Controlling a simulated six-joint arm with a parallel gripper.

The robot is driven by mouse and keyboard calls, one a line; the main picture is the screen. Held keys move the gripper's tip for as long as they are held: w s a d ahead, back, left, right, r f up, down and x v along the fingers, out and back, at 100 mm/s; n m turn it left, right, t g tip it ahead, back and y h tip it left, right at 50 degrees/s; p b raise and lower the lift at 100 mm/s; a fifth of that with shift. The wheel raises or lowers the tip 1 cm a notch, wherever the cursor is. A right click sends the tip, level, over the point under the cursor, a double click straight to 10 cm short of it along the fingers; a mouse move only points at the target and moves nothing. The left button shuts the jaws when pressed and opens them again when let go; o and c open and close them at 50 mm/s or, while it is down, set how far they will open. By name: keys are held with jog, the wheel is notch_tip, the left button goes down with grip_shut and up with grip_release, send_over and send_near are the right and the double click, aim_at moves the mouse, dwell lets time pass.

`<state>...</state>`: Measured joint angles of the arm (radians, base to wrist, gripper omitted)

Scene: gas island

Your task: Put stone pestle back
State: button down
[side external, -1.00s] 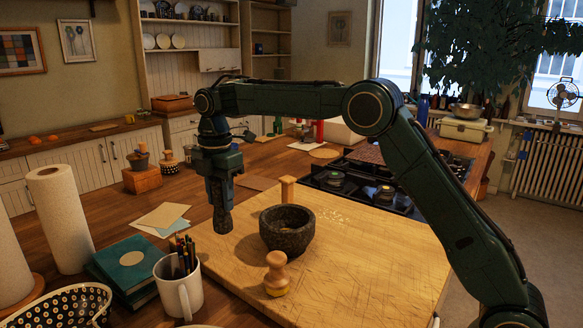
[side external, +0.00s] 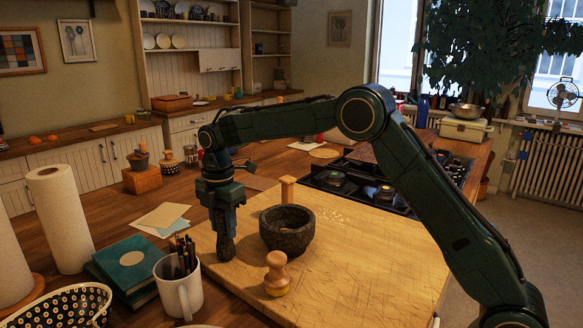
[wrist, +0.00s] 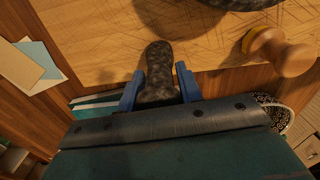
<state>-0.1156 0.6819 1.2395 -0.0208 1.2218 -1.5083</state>
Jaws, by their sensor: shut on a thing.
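The dark speckled stone pestle (side external: 225,246) hangs upright from my gripper (side external: 223,226), low over the left part of the wooden board (side external: 350,275). I cannot tell whether its lower end touches the board. In the wrist view the pestle (wrist: 157,72) sits between the two blue fingers of my gripper (wrist: 159,86), which are shut on it. The stone mortar (side external: 287,238) stands on the board just right of the pestle, apart from it. The mortar's rim also shows at the top of the wrist view (wrist: 215,4).
A wooden stamp-like tool (side external: 276,274) stands on the board in front of the mortar, and a wooden block (side external: 288,188) stands behind it. A mug of pencils (side external: 180,288) and teal books (side external: 130,268) are at the left. The board's right side is clear.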

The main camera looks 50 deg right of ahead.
jog(key=shift+f, duration=0.1)
jog(key=c, duration=0.9)
grip_release()
jog(key=shift+c, duration=0.2)
jog(key=shift+w+d+r, duration=0.1)
jog(key=shift+r, duration=5.9)
jog(key=shift+r, duration=0.1)
jog(key=shift+r, duration=0.1)
